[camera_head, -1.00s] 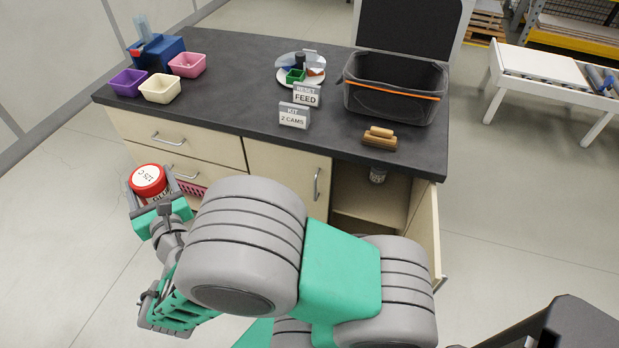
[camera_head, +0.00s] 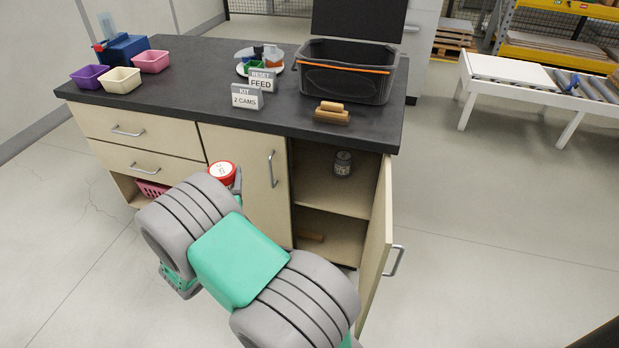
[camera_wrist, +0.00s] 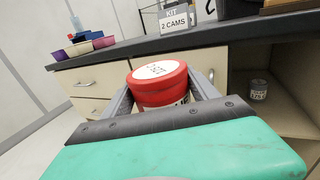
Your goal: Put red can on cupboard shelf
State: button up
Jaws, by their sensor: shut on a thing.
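The red can (camera_head: 222,172) has a white label on its lid. My gripper (camera_wrist: 160,90) is shut on it, with one finger on each side in the wrist view, where the red can (camera_wrist: 158,80) stands roughly upright. In the head view my arm hides most of the gripper and the can's lower part. The can is in front of the closed cupboard door, left of the open compartment. The cupboard shelf (camera_head: 325,200) shows inside the open compartment. A grey jar (camera_head: 343,164) stands on it towards the back; the jar also shows in the wrist view (camera_wrist: 259,90).
The open cupboard door (camera_head: 376,240) swings out on the right of the compartment. The worktop (camera_head: 200,105) carries bins, signs, a brush and a black crate (camera_head: 345,85). The shelf's front is clear.

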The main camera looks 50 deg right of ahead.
jog(key=s+d+f+m+g+h+b, duration=0.35)
jog(key=d+f+b, duration=0.35)
jog(key=d+f, duration=0.8)
jog(key=m+g+b, duration=0.1)
jog(key=g+b, duration=0.2)
jog(key=b, duration=0.5)
send_over(316, 191)
notch_tip(316, 191, down, 9)
jog(key=shift+f+t+h+b, duration=0.25)
jog(key=shift+f+b, duration=0.6)
jog(key=shift+f, duration=0.9)
jog(key=o, duration=1.6)
jog(key=shift+r+p, duration=0.3)
jog(key=shift+p, duration=0.05)
jog(key=p+v, duration=0.2)
jog(key=v, duration=1)
jog(key=shift+f+p, duration=0.15)
jog(key=shift+p, duration=0.2)
